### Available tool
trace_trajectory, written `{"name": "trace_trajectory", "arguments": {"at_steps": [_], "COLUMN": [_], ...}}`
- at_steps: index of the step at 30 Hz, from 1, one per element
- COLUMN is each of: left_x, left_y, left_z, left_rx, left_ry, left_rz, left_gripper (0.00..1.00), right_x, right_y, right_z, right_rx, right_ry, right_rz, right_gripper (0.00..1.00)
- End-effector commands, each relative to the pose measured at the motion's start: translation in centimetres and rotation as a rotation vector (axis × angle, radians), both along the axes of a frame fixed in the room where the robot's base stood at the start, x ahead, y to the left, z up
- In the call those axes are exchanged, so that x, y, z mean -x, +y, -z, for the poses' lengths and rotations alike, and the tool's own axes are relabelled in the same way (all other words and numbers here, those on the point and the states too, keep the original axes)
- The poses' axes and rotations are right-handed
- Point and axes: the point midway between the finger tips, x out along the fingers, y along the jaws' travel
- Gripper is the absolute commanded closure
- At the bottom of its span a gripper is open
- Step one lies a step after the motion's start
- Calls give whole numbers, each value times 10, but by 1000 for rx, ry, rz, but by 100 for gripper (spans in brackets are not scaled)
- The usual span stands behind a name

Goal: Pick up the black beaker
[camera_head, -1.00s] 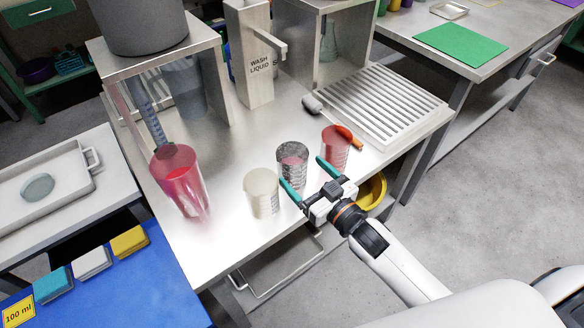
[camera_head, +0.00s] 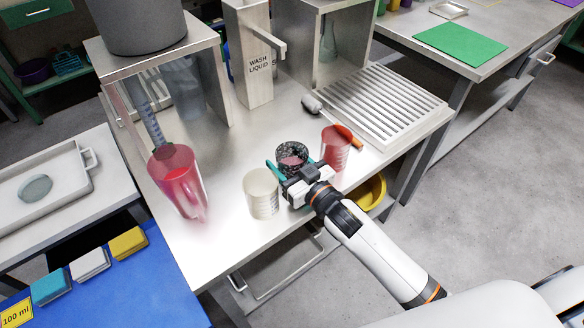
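The left finger shows beside the beaker; the right finger is mostly hidden. The fingers look spread, and I cannot tell whether they touch the beaker. The gripper body hides the beaker's lower front. My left gripper is not in view.
A cream beaker (camera_head: 261,194) stands close left of my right gripper, and a red beaker (camera_head: 335,148) close right. A red pitcher (camera_head: 178,182) stands further left. A brush-like tool (camera_head: 330,121) lies behind, beside the slatted rack (camera_head: 380,101). A yellow bowl (camera_head: 371,193) is below the worktop edge.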

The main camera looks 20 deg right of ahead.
Motion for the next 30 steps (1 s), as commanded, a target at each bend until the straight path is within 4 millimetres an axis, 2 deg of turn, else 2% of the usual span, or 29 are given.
{"name": "trace_trajectory", "arguments": {"at_steps": [1,3,4,17,30], "left_x": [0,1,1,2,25], "left_y": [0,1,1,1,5], "left_z": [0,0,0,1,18], "left_rx": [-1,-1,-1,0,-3], "left_ry": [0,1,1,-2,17], "left_rz": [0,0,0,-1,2], "left_gripper": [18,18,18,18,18], "right_x": [0,0,0,0,0], "right_y": [0,0,0,0,0], "right_z": [0,0,-1,-5,-39], "right_rx": [0,0,-1,0,1], "right_ry": [0,0,-2,-2,-4], "right_rz": [0,0,0,0,-1], "right_gripper": [54,66,67,67,67]}}
